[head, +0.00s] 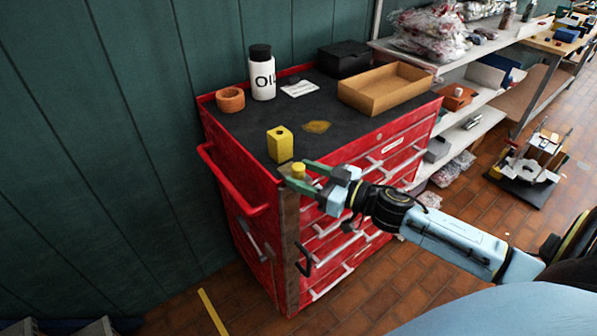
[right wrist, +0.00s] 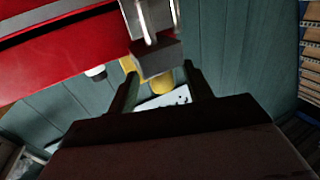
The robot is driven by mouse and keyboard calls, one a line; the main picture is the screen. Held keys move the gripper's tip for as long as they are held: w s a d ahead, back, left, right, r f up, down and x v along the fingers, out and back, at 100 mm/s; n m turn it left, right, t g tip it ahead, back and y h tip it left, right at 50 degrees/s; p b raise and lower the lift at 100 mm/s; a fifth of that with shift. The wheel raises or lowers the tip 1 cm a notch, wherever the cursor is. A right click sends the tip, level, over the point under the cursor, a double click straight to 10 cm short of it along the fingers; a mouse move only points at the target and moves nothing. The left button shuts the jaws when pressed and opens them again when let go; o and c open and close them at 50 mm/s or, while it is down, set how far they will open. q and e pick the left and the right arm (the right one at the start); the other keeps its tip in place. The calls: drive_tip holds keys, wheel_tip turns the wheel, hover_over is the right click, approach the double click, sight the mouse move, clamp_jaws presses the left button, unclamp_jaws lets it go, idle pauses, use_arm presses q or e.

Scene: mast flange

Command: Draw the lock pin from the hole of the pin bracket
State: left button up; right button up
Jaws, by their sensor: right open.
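The lock pin (head: 298,170) shows as a small yellow round head at the near front corner of the red cabinet. In the right wrist view, its yellow head (right wrist: 162,85) stands out from a grey block, seemingly the pin bracket (right wrist: 156,58). My right gripper (head: 305,173) is open, with its green fingers beside the yellow head. In the right wrist view, the dark fingers (right wrist: 161,88) stand apart with the head between them. I cannot tell whether either finger touches it. The pin's shank and the hole are hidden. My left gripper is out of view.
The cabinet top (head: 340,120) holds a yellow block (head: 280,144) close behind the pin, an orange ring (head: 230,99), an oil bottle (head: 262,75), a cardboard tray (head: 385,90) and a black box (head: 345,58). A red side handle (head: 230,187) juts out left.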

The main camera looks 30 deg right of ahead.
drive_tip(key=shift+x, duration=1)
drive_tip(key=shift+c, duration=0.4)
drive_tip(key=c, duration=1)
drive_tip(key=shift+r+p, duration=4.75)
drive_tip(key=shift+p, duration=0.75)
